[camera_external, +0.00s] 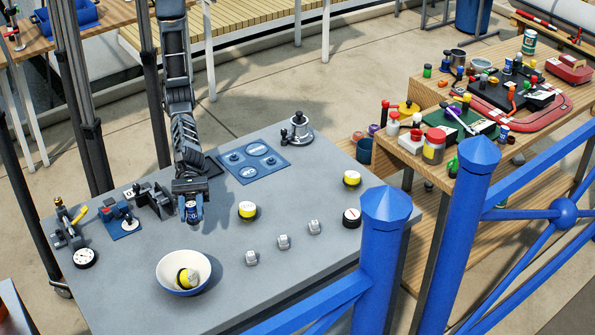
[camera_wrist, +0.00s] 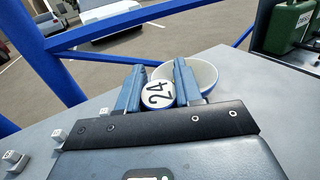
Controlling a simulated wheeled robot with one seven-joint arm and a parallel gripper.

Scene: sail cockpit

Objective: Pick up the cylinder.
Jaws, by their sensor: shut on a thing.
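My gripper (camera_external: 190,205) is over the left part of the grey table (camera_external: 330,185). It is shut on a small cylinder (camera_external: 193,209), which looks blue with a pale patch. In the wrist view, my gripper's blue fingers (camera_wrist: 160,93) flank the cylinder's round white end marked 24 (camera_wrist: 158,94). The fingers hide its sides. I cannot tell for sure whether its bottom is clear of the table.
A white bowl (camera_external: 162,276), blue outside, stands in front with a yellow-and-black piece (camera_external: 187,277) inside. Yellow-topped pieces (camera_external: 247,209) and several small grey blocks (camera_external: 283,241) lie to the right. A blue panel (camera_external: 255,164) and a metal pot-like piece (camera_external: 299,131) lie behind. Blue railing crosses the front right.

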